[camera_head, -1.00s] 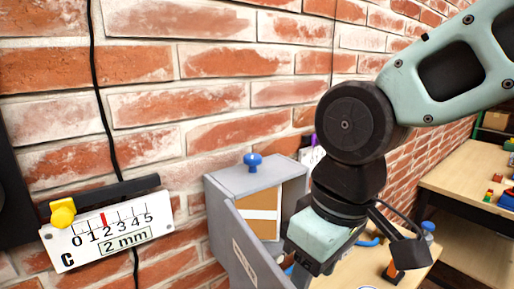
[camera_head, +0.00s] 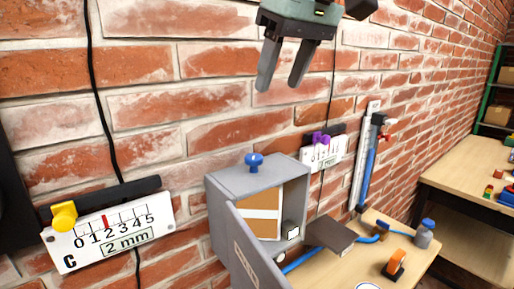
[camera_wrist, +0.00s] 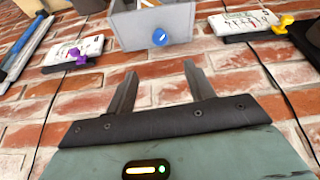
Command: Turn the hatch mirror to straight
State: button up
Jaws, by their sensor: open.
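A grey wall box (camera_head: 262,181) hangs on the brick wall with its hatch door (camera_head: 254,247) swung open toward me. A blue knob (camera_head: 254,160) stands on the box's top; it also shows in the wrist view (camera_wrist: 161,37). Inside are a brown panel with a white band (camera_head: 262,214) and a small dark-framed pale piece (camera_head: 291,232). I cannot tell whether either is the hatch mirror, or its angle. My gripper (camera_head: 281,82) is open and empty, above the box and apart from the knob. It also shows in the wrist view (camera_wrist: 160,78).
A gauge plate with a yellow knob (camera_head: 64,215) is at left, another with a purple knob (camera_head: 321,139) right of the box. A blue-and-grey vertical fixture (camera_head: 366,165) follows. Below are a dark block (camera_head: 331,236), a bottle (camera_head: 424,234) and an orange-ringed item (camera_head: 395,262) on a table.

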aim_at(254, 156)
jog(key=p+x, duration=0.2)
jog(key=x, duration=1.3)
jog(key=shift+w+f+p, duration=0.15)
jog(key=shift+p, duration=0.15)
jog(key=c, duration=1)
